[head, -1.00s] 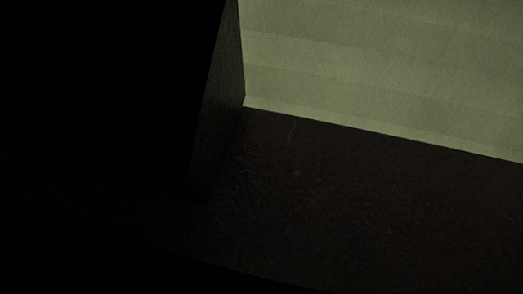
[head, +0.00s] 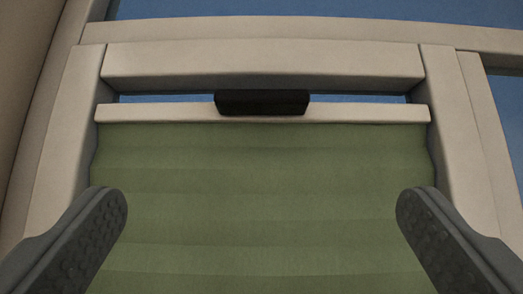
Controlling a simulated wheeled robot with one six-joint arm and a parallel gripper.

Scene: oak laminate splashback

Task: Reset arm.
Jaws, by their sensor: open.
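My gripper (head: 261,225) shows at the bottom of the head view, with one dark padded finger at the lower left and the other at the lower right. The fingers are wide apart and nothing is between them. Behind them is a green panel (head: 260,185) with faint horizontal bands, set in a beige frame (head: 262,62). I cannot tell how far the fingers are from the panel.
A dark block-like handle (head: 262,102) sits on the pale rail (head: 160,113) along the panel's top edge. Blue surface (head: 330,10) shows beyond the frame and through a narrow gap above the rail. A beige upright stands at the far left.

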